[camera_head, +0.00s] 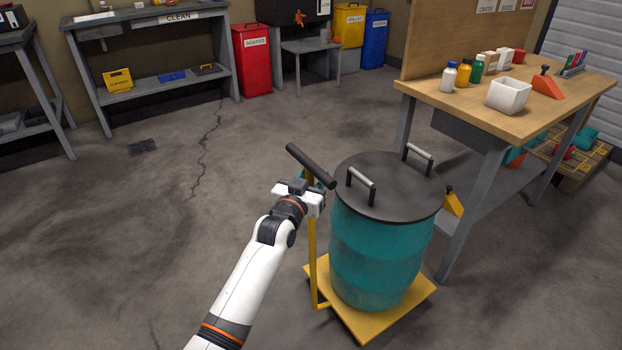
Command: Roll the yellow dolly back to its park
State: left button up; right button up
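The yellow dolly (361,325) stands on the floor at the lower right of centre. Its upright yellow post (312,262) rises on the left to a black handle bar (309,164). A teal drum (378,255) stands upright on the dolly, covered by a black lid (386,190) with two grips. My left gripper (313,186) is at the top of the post, close against the handle bar. Its fingertips are largely hidden, so I cannot tell whether they are closed on the bar. My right gripper is out of view. No marked park is clearly recognisable.
A wooden-topped workbench (432,92) with bottles and a white box (508,95) stands close right of the drum. Shelving (150,20), a red bin (252,60) and a small grey table (311,46) line the back. The cracked floor at left and centre is open.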

pick_arm(q)
jog(key=shift+a, duration=0.15)
jog(key=p+v, duration=0.2)
jog(key=v, duration=1)
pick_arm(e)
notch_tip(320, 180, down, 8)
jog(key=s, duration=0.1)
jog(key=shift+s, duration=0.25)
pick_arm(q)
jog(key=shift+f, duration=0.15)
